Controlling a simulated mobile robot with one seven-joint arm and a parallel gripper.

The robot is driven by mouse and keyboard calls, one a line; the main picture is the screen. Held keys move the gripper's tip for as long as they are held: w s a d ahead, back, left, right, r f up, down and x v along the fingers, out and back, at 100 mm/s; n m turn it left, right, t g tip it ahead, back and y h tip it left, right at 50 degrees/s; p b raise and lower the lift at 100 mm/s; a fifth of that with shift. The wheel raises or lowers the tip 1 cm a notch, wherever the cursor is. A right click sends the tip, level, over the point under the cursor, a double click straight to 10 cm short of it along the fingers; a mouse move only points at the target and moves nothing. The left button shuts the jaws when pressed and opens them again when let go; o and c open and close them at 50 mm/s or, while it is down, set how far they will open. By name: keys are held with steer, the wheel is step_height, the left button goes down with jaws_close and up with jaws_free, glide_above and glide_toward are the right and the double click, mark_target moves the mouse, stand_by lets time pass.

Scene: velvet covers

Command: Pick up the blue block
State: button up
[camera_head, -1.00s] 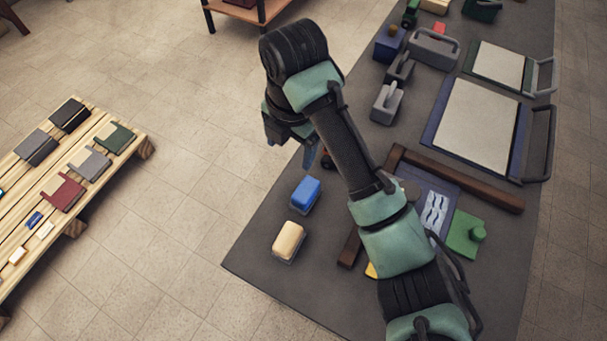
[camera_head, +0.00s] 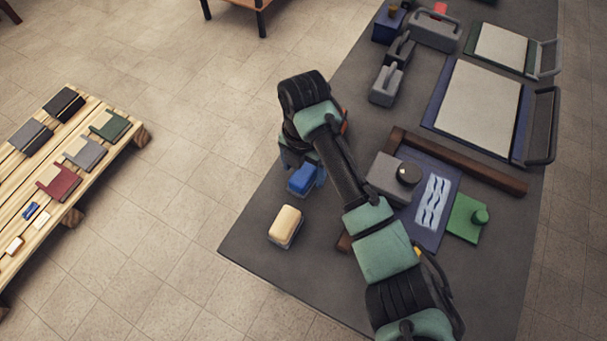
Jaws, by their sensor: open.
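The blue block (camera_head: 302,179) sits on the dark grey mat (camera_head: 262,238), near its left edge. My gripper (camera_head: 306,170) is low over the mat at the block, coming from its upper side in the picture. The gripper is open. One finger shows at the block's right side; the other finger is mostly hidden by my wrist, so I cannot tell whether both sides of the block are between the fingers. The block's far end is partly covered by my gripper.
A cream block (camera_head: 286,224) stands just below the blue one. A grey box with a dark knob (camera_head: 396,177), a brown bar (camera_head: 455,162) and a green piece (camera_head: 466,218) lie to the right. A wooden pallet (camera_head: 82,187) with several books stands at left.

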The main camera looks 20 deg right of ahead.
steer(key=shift+f, duration=0.7)
jaws_close()
